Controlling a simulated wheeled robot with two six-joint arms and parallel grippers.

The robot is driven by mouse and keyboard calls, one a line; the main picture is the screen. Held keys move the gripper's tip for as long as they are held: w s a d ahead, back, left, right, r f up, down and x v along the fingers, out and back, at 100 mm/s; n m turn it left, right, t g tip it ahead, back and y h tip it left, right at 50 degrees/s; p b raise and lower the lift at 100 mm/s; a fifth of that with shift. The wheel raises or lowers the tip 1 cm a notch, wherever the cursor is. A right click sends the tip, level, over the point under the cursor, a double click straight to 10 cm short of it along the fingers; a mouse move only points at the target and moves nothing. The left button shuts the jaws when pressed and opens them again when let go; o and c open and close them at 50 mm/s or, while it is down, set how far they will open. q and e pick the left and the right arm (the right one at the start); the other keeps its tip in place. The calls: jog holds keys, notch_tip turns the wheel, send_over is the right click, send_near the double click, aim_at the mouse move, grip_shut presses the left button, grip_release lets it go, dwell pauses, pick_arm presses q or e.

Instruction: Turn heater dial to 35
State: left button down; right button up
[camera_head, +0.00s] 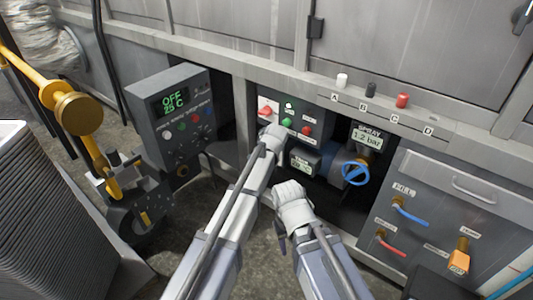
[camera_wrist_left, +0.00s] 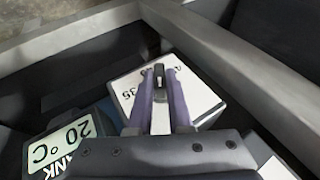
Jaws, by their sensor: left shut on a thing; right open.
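The heater dial has a white face (camera_wrist_left: 198,98) with printed numbers, "35" among them, and a dark knob (camera_wrist_left: 159,80) in the left wrist view. My left gripper (camera_wrist_left: 159,72) is shut on this knob, one purple finger on each side. The fingers cover part of the face, and I cannot tell which number the knob points to. In the head view my left arm (camera_head: 228,205) reaches to the panel and hides the dial. My right gripper (camera_head: 282,238) is open and empty, below and right of the left wrist, apart from the panel.
A tank display (camera_wrist_left: 60,143) reading 20 °C sits beside the dial. A grey control box (camera_head: 170,110) reading "OFF" stands left. A blue valve wheel (camera_head: 355,173) and a spray display (camera_head: 366,137) at 1.2 bar are right.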

pick_arm(q)
jog(key=shift+f+b, duration=0.2)
jog(key=shift+b, duration=0.4)
jog(key=shift+d+r+t+y, duration=0.1)
jog(key=shift+r+t+y, duration=0.05)
jog(key=shift+t+y, duration=0.35)
jog(key=c, duration=0.8)
grip_release()
jog(key=shift+c, duration=0.2)
notch_tip(320, 180, up, 10)
jog(key=p, duration=1)
